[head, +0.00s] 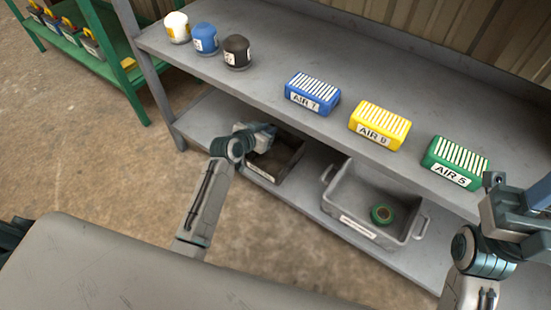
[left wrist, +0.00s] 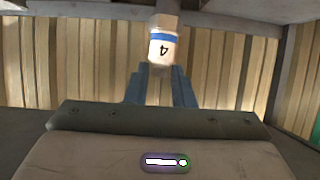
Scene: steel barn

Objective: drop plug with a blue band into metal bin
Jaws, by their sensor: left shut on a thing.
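The plug (left wrist: 162,52) shows in the left wrist view, white with a blue band, a dark 4 and a tan angular end. My left gripper (left wrist: 160,75) is shut on it. In the head view my left gripper (head: 264,129) is over the back left part of a dark open bin (head: 275,175) on the lower shelf; the plug is hidden there. A grey bin with handles (head: 345,200) stands to the right, with a green ring-shaped thing (head: 381,214) inside. Both bin labels are too small to read. My right gripper (head: 535,200) is at the right edge, its jaws unclear.
The upper shelf (head: 265,85) overhangs the bins. It bears white (head: 177,28), blue (head: 205,38) and black (head: 237,50) capped jars, and blue (head: 312,93), yellow (head: 379,125) and green (head: 455,160) AIR blocks. A green rack (head: 130,75) stands at the left.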

